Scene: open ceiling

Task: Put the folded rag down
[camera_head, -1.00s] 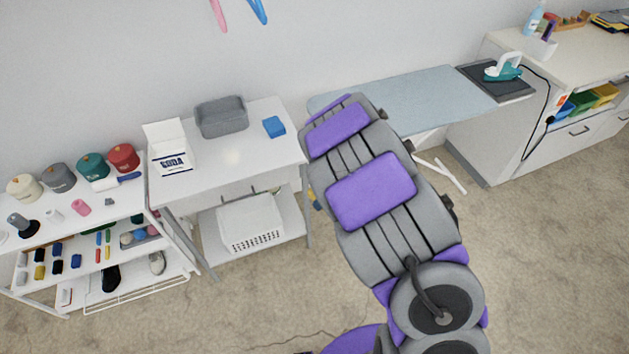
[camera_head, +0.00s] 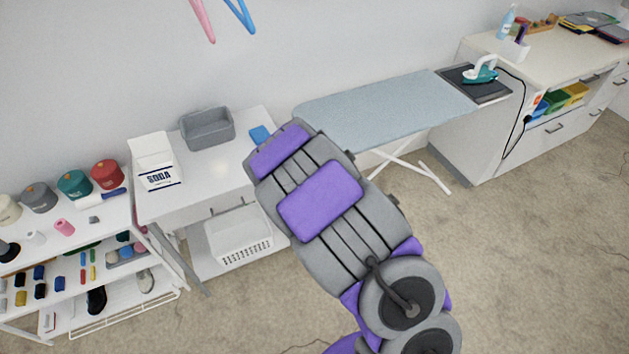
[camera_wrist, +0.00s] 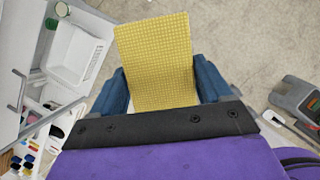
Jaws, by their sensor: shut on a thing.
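The folded rag (camera_wrist: 158,62) is yellow with a waffle-like texture. In the wrist view it stands out between the two blue fingers of my gripper (camera_wrist: 160,84), which is shut on it. The floor shows beyond the rag. In the head view my purple and grey arm hides the gripper and the rag.
A white table (camera_head: 205,187) bears a grey bin (camera_head: 207,128), a soda box (camera_head: 156,162) and a blue block (camera_head: 259,135). A white basket (camera_head: 238,238) sits on its lower shelf. The ironing board (camera_head: 375,108) is largely clear, with an iron (camera_head: 481,70) at its right end.

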